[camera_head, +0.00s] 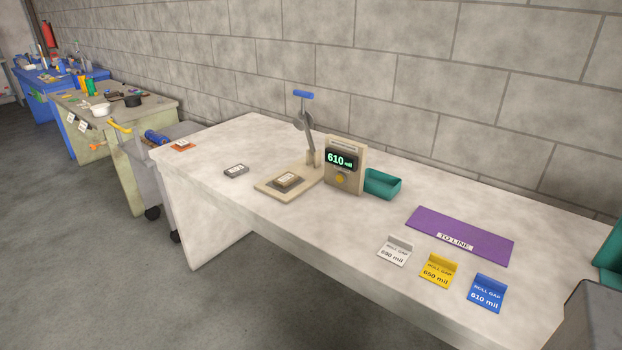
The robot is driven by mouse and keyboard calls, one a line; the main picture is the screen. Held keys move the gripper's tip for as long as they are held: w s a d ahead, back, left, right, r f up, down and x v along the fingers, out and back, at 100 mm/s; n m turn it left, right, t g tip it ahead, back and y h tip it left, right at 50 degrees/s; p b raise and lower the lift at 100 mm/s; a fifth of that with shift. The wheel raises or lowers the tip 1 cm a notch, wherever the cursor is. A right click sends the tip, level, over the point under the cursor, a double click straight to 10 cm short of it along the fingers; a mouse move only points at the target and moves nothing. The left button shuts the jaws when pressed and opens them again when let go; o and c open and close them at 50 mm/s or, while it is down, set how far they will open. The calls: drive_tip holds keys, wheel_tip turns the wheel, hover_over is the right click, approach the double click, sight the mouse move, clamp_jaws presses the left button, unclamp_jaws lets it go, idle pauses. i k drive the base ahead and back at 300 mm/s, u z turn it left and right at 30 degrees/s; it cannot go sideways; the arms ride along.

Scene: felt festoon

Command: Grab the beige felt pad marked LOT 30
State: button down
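A small pad with a pale top (287,179) lies on a dark square on the beige base of a press-like gauge (262,187). A grey pad with a whitish label (236,170) lies on the white table to the left of the gauge. A flat orange piece (183,146) with a small label lies near the table's far left corner. The labels are too small to read, so I cannot tell which pad is LOT 30. My gripper is not in view.
The gauge's display (341,161) reads 610 mil. A teal bin (383,184) stands beside it. A purple TO LINE mat (460,233) and white (395,250), yellow (440,269) and blue (487,293) roll gap cards lie at right. The table's front left is clear.

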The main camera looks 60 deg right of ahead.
sight(285, 180)
drive_tip(key=u, duration=0.1)
drive_tip(key=k, duration=0.15)
drive_tip(key=z, duration=1.8)
drive_tip(key=k, duration=0.85)
drive_tip(key=u, duration=0.2)
drive_tip(key=i, duration=0.9)
drive_tip(key=z, duration=0.05)
